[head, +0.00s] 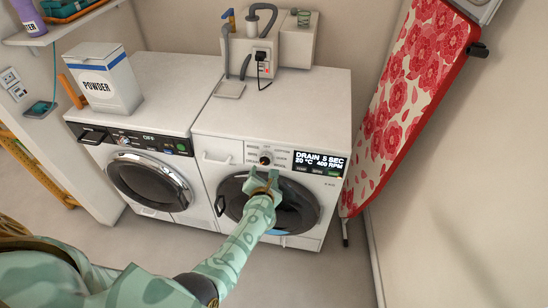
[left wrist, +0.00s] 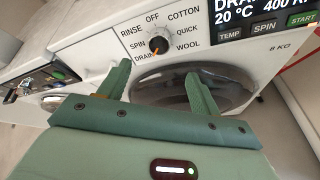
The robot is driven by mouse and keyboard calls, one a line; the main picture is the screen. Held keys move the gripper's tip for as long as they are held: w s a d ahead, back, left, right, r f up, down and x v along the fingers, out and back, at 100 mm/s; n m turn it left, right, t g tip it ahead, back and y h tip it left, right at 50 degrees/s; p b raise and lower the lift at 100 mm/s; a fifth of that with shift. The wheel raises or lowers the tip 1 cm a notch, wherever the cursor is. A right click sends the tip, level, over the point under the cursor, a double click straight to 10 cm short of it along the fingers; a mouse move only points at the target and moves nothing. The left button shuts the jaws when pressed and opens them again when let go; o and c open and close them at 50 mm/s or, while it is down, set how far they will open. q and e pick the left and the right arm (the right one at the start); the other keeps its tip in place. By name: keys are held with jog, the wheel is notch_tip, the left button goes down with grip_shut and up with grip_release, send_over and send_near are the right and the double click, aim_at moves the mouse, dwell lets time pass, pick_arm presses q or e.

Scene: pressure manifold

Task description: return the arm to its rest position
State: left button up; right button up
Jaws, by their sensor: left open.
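My left gripper (head: 264,178) is open and empty in front of the right washing machine (head: 208,187), just below its round program dial (head: 265,158). In the left wrist view its two fingers (left wrist: 160,85) point at the machine front, below the dial (left wrist: 159,46). The dial's orange mark points toward DRAIN. The machine's display (head: 320,161) reads DRAIN 5 SEC, 20 °C, 400 RPM. The round door is shut and partly hidden behind my left arm. My right gripper is not in view.
A second washing machine (head: 150,70) stands to the left with a POWDER box (head: 105,80) on top. A grey manifold box (head: 262,50) with hoses stands at the back. A red floral ironing board (head: 412,85) leans at the right. The floor (head: 335,275) in front is clear.

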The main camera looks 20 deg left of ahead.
pick_arm(q)
jog(key=shift+s, duration=0.1)
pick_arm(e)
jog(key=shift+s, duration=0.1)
pick_arm(q)
jog(key=s+d+f+m+h, duration=0.6)
jog(key=f+m, duration=0.3)
jog(key=m, duration=1)
jog(key=s+d+f+m+g, duration=0.2)
jog(key=s+f+m+g, duration=0.2)
jog(key=s+f+m, duration=0.6)
jog(key=s+a+f+m+g, duration=0.2)
jog(key=s+f, duration=0.1)
jog(key=s, duration=0.9)
jog(key=s+a+f+m+g, duration=0.2)
jog(key=s+m, duration=0.1)
jog(key=s, duration=0.9)
jog(key=s+a+f+m+g, duration=0.2)
jog(key=s+f+m+g, duration=0.1)
jog(key=s, duration=0.9)
jog(key=shift+s+f+y, duration=0.3)
jog(key=shift+s+f, duration=0.05)
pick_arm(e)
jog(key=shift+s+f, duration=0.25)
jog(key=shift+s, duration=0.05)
pick_arm(q)
jog(key=shift+w+d, duration=0.1)
